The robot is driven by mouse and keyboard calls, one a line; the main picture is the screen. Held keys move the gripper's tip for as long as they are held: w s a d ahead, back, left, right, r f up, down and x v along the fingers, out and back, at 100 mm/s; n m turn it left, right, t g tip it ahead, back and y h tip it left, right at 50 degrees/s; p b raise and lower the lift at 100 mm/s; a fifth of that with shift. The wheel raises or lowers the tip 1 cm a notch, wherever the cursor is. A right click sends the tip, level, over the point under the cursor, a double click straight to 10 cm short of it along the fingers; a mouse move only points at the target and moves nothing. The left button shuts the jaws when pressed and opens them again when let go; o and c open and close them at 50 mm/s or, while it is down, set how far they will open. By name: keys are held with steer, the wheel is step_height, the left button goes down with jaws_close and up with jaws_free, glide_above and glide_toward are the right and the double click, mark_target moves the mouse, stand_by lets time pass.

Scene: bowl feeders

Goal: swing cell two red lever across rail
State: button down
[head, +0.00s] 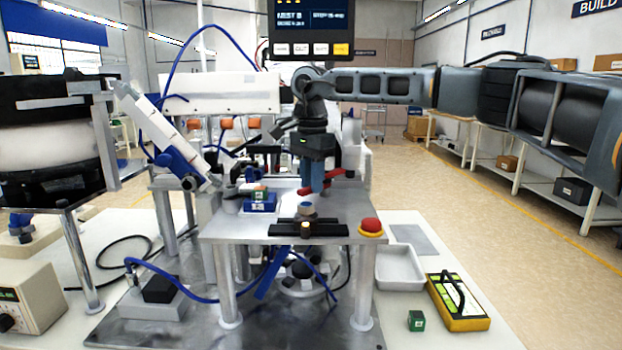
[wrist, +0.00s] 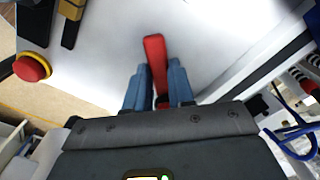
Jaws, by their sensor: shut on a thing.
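The red lever (wrist: 154,60) lies between the two blue fingers of my gripper (wrist: 158,90) in the wrist view, with its free end reaching out past the fingertips. In the head view the red lever (head: 330,185) shows on both sides of my gripper (head: 311,190), low over the metal plate (head: 240,226). My gripper is shut on the lever and points down. The lever's pivot is hidden behind the fingers and the gripper body. I cannot make out which part is the rail.
A red stop button (head: 371,225) sits at the plate's right corner. A black bar (head: 308,229) with a yellow part lies along the front edge. A blue block (head: 260,201) stands left of my gripper.

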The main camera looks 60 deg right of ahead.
stand_by(0.3)
steer(key=c, duration=1)
jaws_free()
steer(key=shift+o, duration=0.2)
steer(key=shift+r, duration=0.1)
step_height(320, 180, up, 8)
steer(key=shift+f, duration=0.15)
steer(key=shift+c, duration=0.3)
